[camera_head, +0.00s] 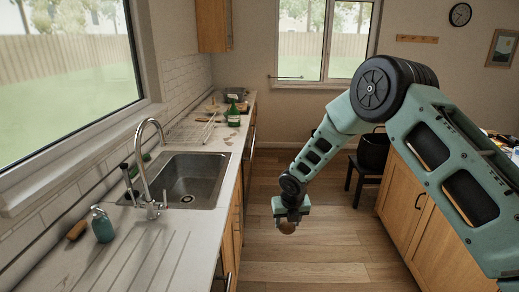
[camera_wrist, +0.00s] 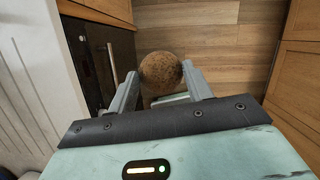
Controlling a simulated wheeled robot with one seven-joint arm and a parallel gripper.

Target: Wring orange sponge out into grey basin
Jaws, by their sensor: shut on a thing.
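My gripper (camera_head: 289,212) hangs over the open floor to the right of the sink counter, pointing down. It is shut on a round, speckled orange-brown thing that looks like the sponge (camera_head: 287,228). In the wrist view the sponge (camera_wrist: 161,70) sits between the two grey fingertips. I cannot surely pick out the grey basin; a small dark grey vessel (camera_head: 236,93) stands at the far end of the counter, partly behind a green bottle.
A steel sink (camera_head: 187,178) with a tall tap (camera_head: 148,165) is set in the left counter. A teal soap bottle (camera_head: 102,225) stands near it. Wooden cabinets (camera_head: 425,215) are on the right, with a black chair (camera_head: 371,155) beyond. The floor between is clear.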

